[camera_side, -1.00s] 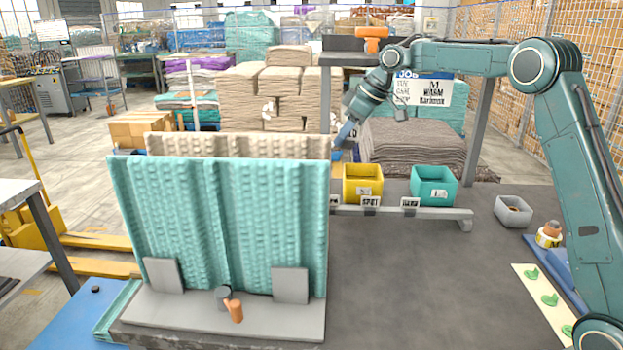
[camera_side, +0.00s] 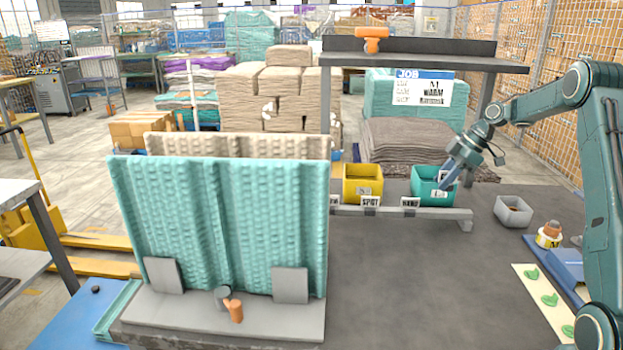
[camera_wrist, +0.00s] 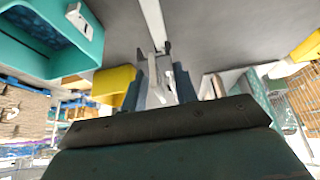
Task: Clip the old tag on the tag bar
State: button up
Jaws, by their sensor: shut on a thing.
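The tag bar (camera_side: 440,214) is a low grey rail running in front of the bins in the side view. Tags reading SPOT (camera_side: 370,203) and HAND (camera_side: 410,204) hang on it, and a third white tag is partly hidden by the teal mat. My gripper (camera_side: 447,182) points down and left at the teal bin (camera_side: 424,188), overlapping it in the side view. In the wrist view, my gripper (camera_wrist: 160,80) is shut on a small pale tag (camera_wrist: 157,95), seen nearly edge-on. Its writing is not readable, so I cannot tell if it is the old tag.
A yellow bin (camera_side: 362,186) stands left of the teal bin. A grey tray (camera_side: 513,211) is at right. A shelf (camera_side: 420,62) with a job card (camera_side: 423,87) spans above. The dark tabletop (camera_side: 420,270) in front is clear.

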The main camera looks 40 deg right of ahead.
aim_at(441, 211)
jog(key=shift+s+d+f, duration=0.35)
jog(key=shift+s+d, duration=0.2)
jog(key=shift+s, duration=0.25)
jog(key=shift+f, duration=0.15)
jog(key=shift+f, duration=2.45)
jog(key=shift+f, duration=1.4)
dwell(2.5)
jog(key=o, duration=1.4)
jog(key=shift+r, duration=0.15)
jog(key=shift+c, duration=0.2)
